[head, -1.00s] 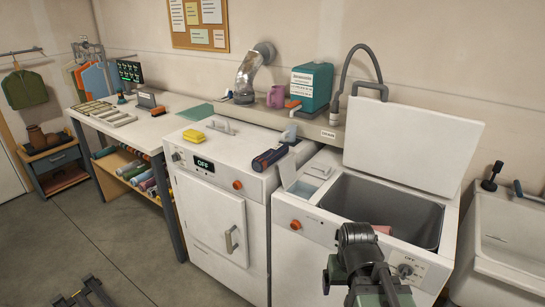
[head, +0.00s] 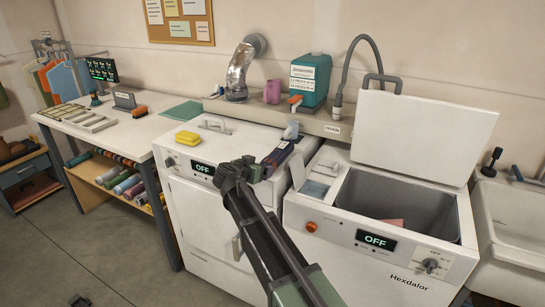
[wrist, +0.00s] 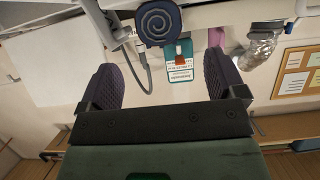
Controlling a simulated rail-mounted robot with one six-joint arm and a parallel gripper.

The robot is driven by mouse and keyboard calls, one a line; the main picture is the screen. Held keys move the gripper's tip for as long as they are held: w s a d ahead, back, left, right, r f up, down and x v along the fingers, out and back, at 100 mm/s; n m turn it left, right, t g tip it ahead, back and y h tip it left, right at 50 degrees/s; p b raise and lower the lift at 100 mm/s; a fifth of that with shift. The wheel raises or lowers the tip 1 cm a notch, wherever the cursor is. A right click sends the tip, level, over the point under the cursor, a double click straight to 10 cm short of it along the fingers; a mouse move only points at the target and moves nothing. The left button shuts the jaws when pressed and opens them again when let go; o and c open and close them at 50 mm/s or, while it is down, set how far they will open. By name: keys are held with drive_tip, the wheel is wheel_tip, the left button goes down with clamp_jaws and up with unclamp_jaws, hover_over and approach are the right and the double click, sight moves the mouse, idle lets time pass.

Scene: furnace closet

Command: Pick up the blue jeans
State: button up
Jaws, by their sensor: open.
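The blue jeans (head: 278,155) appear as a dark blue roll lying on top of the white dryer, near its right edge. In the wrist view, the jeans (wrist: 158,22) show their spiral end at top centre, beyond the fingers. My gripper (wrist: 161,60) is open, with one dark ribbed finger on each side and nothing between them. The roll lies ahead of the gap, apart from the fingers.
A yellow sponge (head: 188,138) sits left on the dryer (head: 205,215). The open washer (head: 350,195), with a pink item (head: 392,223) inside, stands right. A teal jug (head: 310,80) and pink jug (head: 272,91) stand on the ledge behind. The dryer top between sponge and roll is fairly clear.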

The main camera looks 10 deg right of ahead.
sight(266, 165)
drive_tip(key=b+x, duration=0.1)
drive_tip(key=x, duration=0.4)
drive_tip(key=shift+f+b, duration=0.2)
drive_tip(key=shift+b, duration=0.2)
drive_tip(key=shift+w+d, duration=0.1)
drive_tip(key=shift+d, duration=0.1)
drive_tip(key=b+x, duration=0.2)
drive_tip(key=x, duration=0.3)
drive_tip(key=shift+a, duration=0.1)
drive_tip(key=c, duration=1.2)
drive_tip(key=shift+r, duration=0.1)
